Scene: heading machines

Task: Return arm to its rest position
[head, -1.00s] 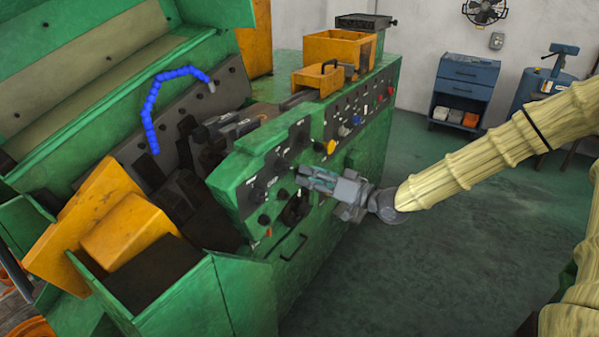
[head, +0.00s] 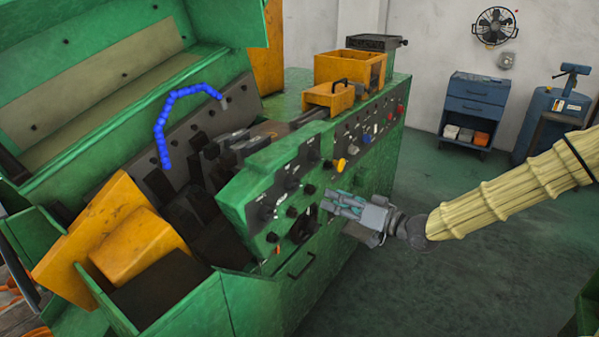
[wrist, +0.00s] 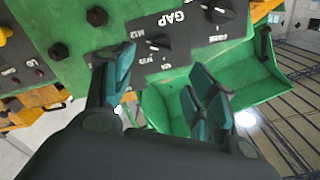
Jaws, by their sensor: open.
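My arm (head: 500,199), in a ribbed yellow cover, reaches in from the right edge of the head view. My gripper (head: 335,203) is at its end, in front of the green machine's control panel (head: 290,185). In the wrist view my gripper (wrist: 165,85) shows its teal-padded fingers spread apart with nothing between them. Behind the fingers is the black panel plate (wrist: 190,35) marked GAP, with dark knobs. I cannot tell how wide the space is between the fingertips and the panel.
The green machine (head: 350,255) fills the left and middle, with its hood raised and a blue hose (head: 160,120) inside. A blue cabinet (head: 470,105) and a wall fan (head: 495,26) stand behind. The floor (head: 450,285) right of the machine is clear.

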